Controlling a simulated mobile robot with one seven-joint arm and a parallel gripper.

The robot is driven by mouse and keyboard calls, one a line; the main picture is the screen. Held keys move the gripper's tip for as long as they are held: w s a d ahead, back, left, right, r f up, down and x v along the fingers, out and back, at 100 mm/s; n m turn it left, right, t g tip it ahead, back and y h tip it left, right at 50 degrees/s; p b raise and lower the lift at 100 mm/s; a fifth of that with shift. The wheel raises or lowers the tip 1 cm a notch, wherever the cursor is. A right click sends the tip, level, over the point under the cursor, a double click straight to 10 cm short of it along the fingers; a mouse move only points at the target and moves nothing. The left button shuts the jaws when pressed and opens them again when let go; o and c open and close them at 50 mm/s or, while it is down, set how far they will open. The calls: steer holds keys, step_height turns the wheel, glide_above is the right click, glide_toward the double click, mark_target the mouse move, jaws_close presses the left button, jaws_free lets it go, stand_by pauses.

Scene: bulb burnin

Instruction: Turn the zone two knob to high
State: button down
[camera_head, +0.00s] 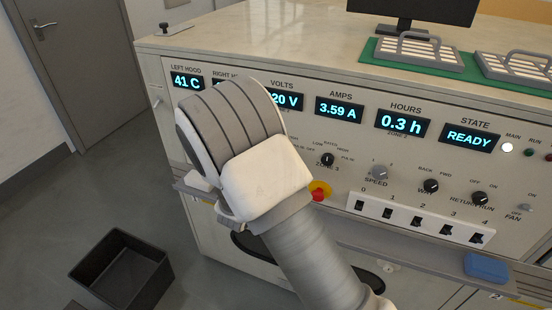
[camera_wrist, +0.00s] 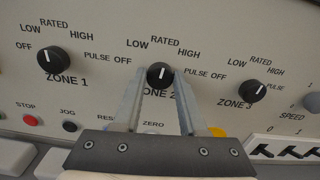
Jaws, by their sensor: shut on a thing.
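The zone two knob (camera_wrist: 160,75) is black and round with a white pointer line. It sits on the panel in the middle of the wrist view, and its pointer stands nearly upright, close to RATED. HIGH is printed to its upper right. My gripper (camera_wrist: 160,82) is shut on the knob, with one finger on its left side and one on its right. The fingers and the gripper body cover part of the ZONE 2 label. In the head view my arm hides this knob and the gripper tips.
The zone 1 knob (camera_wrist: 53,59) is left of the gripper and the zone 3 knob (camera_wrist: 253,92) is right. Red stop (camera_wrist: 29,120) and dark jog (camera_wrist: 69,126) buttons sit below. A row of switches (camera_head: 415,222) and a blue block (camera_head: 486,267) are at right.

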steer(key=m+b, duration=0.6)
steer(key=shift+f+m+b, duration=0.1)
steer(key=shift+m+b, duration=0.2)
stand_by(0.5)
steer(key=shift+c, duration=2.2)
jaws_free()
steer(key=shift+s, duration=0.15)
steer(key=p+v, duration=0.1)
steer(key=v, duration=1.6)
steer(key=shift+p, duration=0.4)
